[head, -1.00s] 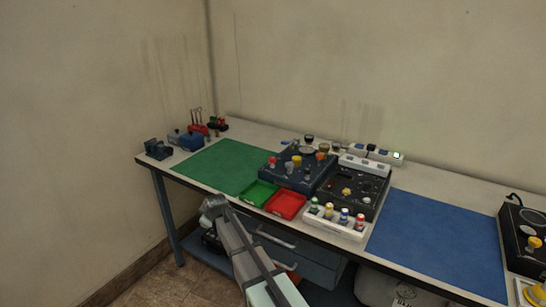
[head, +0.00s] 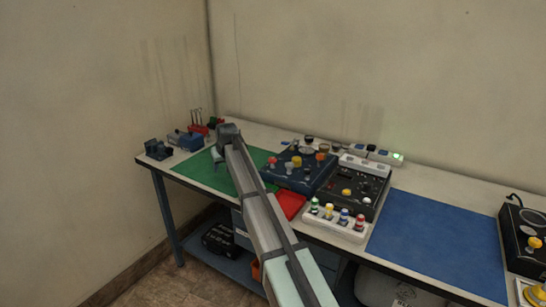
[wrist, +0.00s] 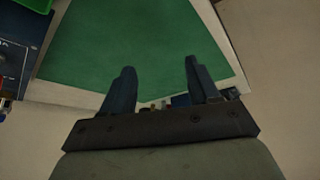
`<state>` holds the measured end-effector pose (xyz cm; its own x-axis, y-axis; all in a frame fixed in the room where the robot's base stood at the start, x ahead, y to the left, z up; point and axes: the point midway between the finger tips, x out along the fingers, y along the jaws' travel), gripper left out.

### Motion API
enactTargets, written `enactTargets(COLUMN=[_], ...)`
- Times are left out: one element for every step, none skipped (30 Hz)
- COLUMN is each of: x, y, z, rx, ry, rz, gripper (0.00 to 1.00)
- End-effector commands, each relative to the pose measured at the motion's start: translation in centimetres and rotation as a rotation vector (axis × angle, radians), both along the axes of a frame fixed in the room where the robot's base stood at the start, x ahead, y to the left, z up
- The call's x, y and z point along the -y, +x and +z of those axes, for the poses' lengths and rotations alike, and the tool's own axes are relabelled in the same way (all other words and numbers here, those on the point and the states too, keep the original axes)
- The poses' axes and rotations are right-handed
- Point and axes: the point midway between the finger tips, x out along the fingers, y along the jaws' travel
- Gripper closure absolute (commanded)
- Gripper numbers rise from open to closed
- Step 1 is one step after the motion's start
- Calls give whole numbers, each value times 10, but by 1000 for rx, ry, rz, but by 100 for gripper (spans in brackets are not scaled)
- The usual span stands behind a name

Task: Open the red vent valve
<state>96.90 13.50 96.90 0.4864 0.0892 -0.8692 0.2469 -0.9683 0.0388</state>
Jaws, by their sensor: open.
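The blue-black trainer panel (head: 291,188) sits on the bench with several coloured knobs on top. A small red knob (head: 272,161) shows at its left end; I cannot tell for sure that it is the vent valve. My gripper (head: 216,156) is over the green mat, left of the panel and apart from it, mostly hidden by my wrist. In the wrist view my gripper (wrist: 158,66) has its two fingers apart with nothing between them. There the panel shows only at the left edge (wrist: 22,50), and the red knob cannot be made out.
The green mat (head: 195,168) lies under my gripper. A red tray (head: 291,204) is in front of the panel. A white rack (head: 335,222) of colour-capped bottles and a second black panel (head: 364,184) stand to the right. Small blue devices (head: 190,141) stand at the bench's left end.

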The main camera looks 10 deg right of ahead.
Motion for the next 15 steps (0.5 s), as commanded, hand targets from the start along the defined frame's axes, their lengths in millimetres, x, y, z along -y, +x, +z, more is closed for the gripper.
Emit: enactTargets(x=[19,30,43,54,64,78,89,99,113,123,132,144,152,160,169], y=[13,16,19,21,22,24,25,26,26,26,26,25,25,23,22], z=[13,19,27,34,41,50,57,64,75,82,89,99,106,112,119], rx=[-48,-78,-118,-146,-175,-212,-239,-265,-299,-323,-345,-372,-391,-408,-428], ry=[34,55,82,100,117,139,154,168,186,196,207,218,225,231,237], rz=[-99,-160,-244,-306,-370,-456,-522,-586,-673,-736,-797,-875,-931,-982,-1045], gripper=[40,40,40,40,40,40,40,40,40,40,40,40,40,40,40])
